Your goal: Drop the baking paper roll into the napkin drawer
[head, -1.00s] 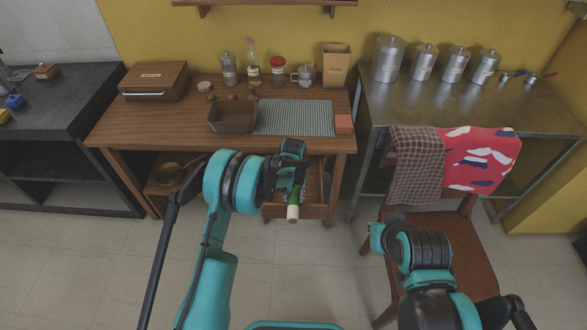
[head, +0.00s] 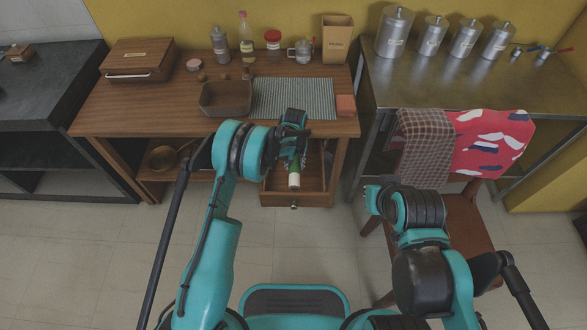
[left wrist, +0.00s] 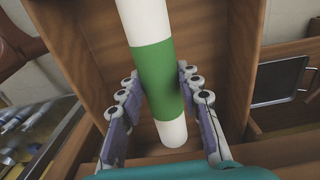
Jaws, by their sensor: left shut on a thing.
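The baking paper roll (left wrist: 155,70) is a white cylinder with a green band. My left gripper (left wrist: 158,92) is shut on it at the green band in the left wrist view. In the head view the roll (head: 294,180) hangs from my left gripper (head: 296,160) over the open wooden drawer (head: 293,200) under the table. In the left wrist view the drawer's wooden floor (left wrist: 207,60) shows behind the roll. I cannot tell how far the roll is above the floor. My right gripper (head: 372,198) is near the chair, its fingers too small to judge.
The wooden table (head: 150,118) holds a brown bin (head: 226,98), a striped mat (head: 292,98), a wooden box (head: 138,60) and several jars.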

